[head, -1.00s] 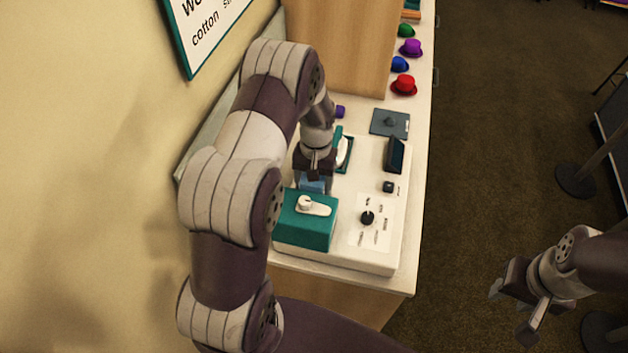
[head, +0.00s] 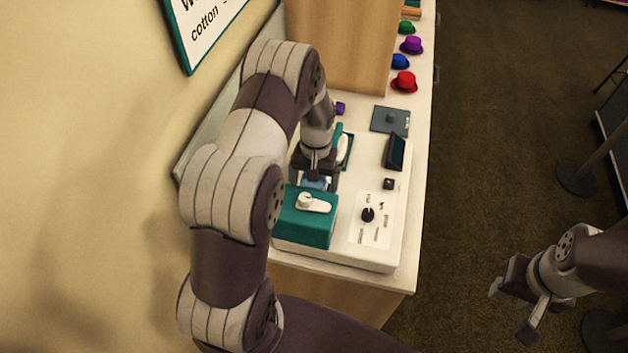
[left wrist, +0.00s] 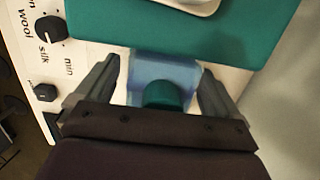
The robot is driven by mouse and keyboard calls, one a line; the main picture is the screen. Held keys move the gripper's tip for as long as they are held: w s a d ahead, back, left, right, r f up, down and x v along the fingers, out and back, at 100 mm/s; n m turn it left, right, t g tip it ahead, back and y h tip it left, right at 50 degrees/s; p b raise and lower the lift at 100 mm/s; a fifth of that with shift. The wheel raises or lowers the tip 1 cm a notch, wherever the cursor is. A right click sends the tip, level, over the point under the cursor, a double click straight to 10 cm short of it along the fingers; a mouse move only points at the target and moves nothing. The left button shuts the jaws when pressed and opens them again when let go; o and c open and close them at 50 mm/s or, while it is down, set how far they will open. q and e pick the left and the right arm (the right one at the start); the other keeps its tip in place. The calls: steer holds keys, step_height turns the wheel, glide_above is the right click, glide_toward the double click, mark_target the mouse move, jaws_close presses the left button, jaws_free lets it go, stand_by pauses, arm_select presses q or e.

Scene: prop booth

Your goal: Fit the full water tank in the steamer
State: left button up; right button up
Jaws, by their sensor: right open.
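The water tank (left wrist: 164,72), translucent blue with a teal cap, stands between the fingers of my left gripper (left wrist: 158,88) in the left wrist view. Its far end meets the teal housing of the steamer. A little of the tank (head: 315,183) shows below my left gripper (head: 314,180) in the head view. The fingers are spread around it, with a visible gap on at least one side. How deep the tank sits is hidden. The steamer (head: 345,250) is a white base with a teal block and dials. My right gripper (head: 520,302) is open and empty, off the counter.
A grey plate (head: 390,120) lies behind the steamer. Small hats, including a red one (head: 404,83), line the counter's right edge. A wooden panel (head: 340,45) stands behind, and the wall is close on the left.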

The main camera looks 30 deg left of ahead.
arm_select(q)
steer(key=r, duration=0.3)
steer(key=w+r+b, duration=0.1)
steer(key=r, duration=0.1)
steer(key=r+b, duration=0.1)
steer(key=r, duration=0.2)
steer(key=shift+w+a+r, duration=0.15)
steer(key=shift+r, duration=0.2)
steer(key=r+p, duration=0.1)
steer(key=r, duration=0.1)
steer(key=r+p, duration=0.1)
steer(key=r, duration=0.1)
steer(key=shift+w, duration=0.2)
steer(key=shift+f, duration=0.1)
